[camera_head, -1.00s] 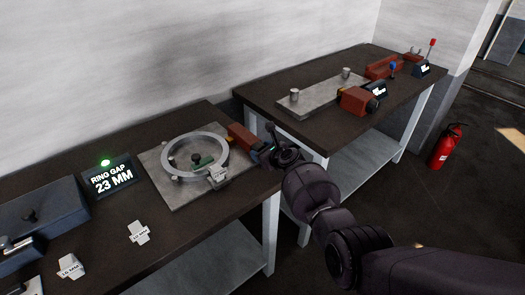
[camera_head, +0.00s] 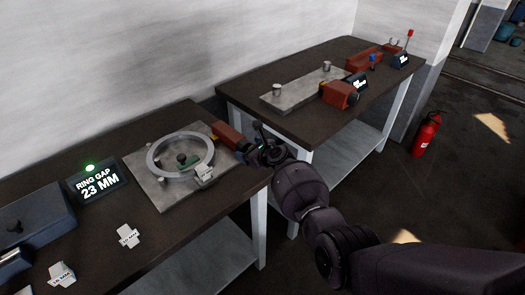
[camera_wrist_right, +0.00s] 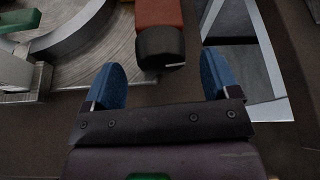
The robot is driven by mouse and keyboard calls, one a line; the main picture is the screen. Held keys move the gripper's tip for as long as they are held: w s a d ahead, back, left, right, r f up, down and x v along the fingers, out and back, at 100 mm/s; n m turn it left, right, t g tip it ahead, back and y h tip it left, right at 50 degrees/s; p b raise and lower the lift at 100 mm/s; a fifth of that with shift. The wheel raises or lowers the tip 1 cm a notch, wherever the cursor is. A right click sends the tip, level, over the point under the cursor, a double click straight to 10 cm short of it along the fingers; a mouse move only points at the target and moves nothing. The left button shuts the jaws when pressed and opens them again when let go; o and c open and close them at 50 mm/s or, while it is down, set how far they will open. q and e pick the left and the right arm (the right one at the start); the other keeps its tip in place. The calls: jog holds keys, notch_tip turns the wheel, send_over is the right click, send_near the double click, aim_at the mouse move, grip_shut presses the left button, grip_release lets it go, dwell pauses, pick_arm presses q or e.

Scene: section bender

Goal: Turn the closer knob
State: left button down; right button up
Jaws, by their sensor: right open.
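The closer knob is a black cap on the end of a red block (camera_head: 226,133) beside the ring fixture. In the right wrist view the black knob (camera_wrist_right: 160,47) sits between and just beyond my two blue fingertips, with gaps on both sides. My right gripper (camera_head: 257,145) is beside the knob at the near bench's right end. It is open, and its fingers (camera_wrist_right: 160,80) do not touch the knob. In the head view the gripper partly hides the knob. My left gripper is not in view.
A metal ring (camera_head: 180,153) lies on a grey plate left of the knob. The "RING GAP 23 MM" display (camera_head: 97,185) has a green light. Another red block with a black knob (camera_head: 340,93) sits on the far bench. A red extinguisher (camera_head: 426,134) stands on the floor.

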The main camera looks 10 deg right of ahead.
jog(key=p+v, duration=0.2)
jog(key=v, duration=0.1)
jog(key=shift+s+d+r, duration=0.15)
jog(key=shift+s+r, duration=0.1)
jog(key=shift+s, duration=0.05)
jog(key=p+v, duration=0.1)
jog(key=v, duration=0.2)
jog(key=shift+s+d+r, duration=0.15)
jog(key=shift+s+d, duration=0.2)
jog(key=shift+s, duration=0.2)
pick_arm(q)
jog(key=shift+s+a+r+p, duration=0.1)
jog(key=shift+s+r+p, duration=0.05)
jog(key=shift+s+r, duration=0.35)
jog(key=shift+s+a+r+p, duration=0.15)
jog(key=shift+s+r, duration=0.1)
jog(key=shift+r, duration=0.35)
pick_arm(e)
jog(key=shift+s+d+r, duration=0.1)
jog(key=shift+s+d, duration=0.1)
jog(key=shift+s, duration=0.1)
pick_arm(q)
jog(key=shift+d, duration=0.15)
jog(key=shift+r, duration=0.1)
